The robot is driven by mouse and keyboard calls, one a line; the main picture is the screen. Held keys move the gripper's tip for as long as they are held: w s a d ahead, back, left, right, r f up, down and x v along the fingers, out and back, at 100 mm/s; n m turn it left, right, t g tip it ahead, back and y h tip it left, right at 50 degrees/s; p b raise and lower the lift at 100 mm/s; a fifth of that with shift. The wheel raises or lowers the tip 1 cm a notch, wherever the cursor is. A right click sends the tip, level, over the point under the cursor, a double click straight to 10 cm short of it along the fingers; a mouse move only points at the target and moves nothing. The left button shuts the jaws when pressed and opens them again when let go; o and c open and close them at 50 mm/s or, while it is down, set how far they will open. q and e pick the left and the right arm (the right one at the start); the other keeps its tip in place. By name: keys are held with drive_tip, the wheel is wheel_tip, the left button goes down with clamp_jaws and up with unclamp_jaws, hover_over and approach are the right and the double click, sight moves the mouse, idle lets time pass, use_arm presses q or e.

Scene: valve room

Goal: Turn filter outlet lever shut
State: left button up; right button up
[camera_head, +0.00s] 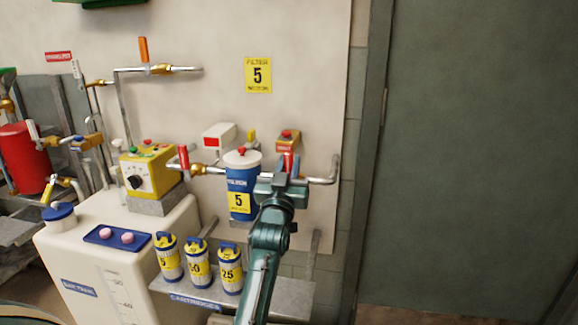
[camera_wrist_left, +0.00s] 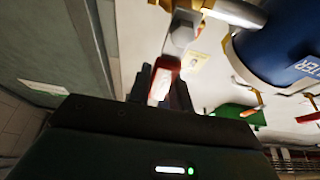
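The blue filter housing (camera_head: 241,185) with a white lid and a yellow "5" label stands on the wall piping. My left gripper (camera_head: 284,170) is at its right side, in front of the outlet pipe. In the left wrist view a red lever (camera_wrist_left: 161,84) on a grey valve fitting lies between the two dark fingertips of my left gripper (camera_wrist_left: 162,92). The fingers are close on both sides of it; whether they press on it is not clear. In the head view my gripper mostly hides this lever. My right gripper is in neither view.
A red inlet lever (camera_head: 183,157) stands left of the filter. Several cartridges (camera_head: 198,266) stand on the shelf below. A green door (camera_head: 480,150) fills the right side.

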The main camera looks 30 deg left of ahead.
use_arm(q)
drive_tip(key=o, duration=0.5)
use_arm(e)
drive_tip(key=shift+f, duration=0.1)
use_arm(q)
wheel_tip(320, 180, up, 9)
drive_tip(key=shift+r+p, duration=0.1)
drive_tip(key=shift+p, duration=0.75)
drive_tip(key=shift+r, duration=0.4)
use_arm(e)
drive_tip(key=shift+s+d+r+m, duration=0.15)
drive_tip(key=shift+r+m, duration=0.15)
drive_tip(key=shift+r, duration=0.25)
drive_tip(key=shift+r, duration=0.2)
use_arm(q)
drive_tip(key=shift+s, duration=0.1)
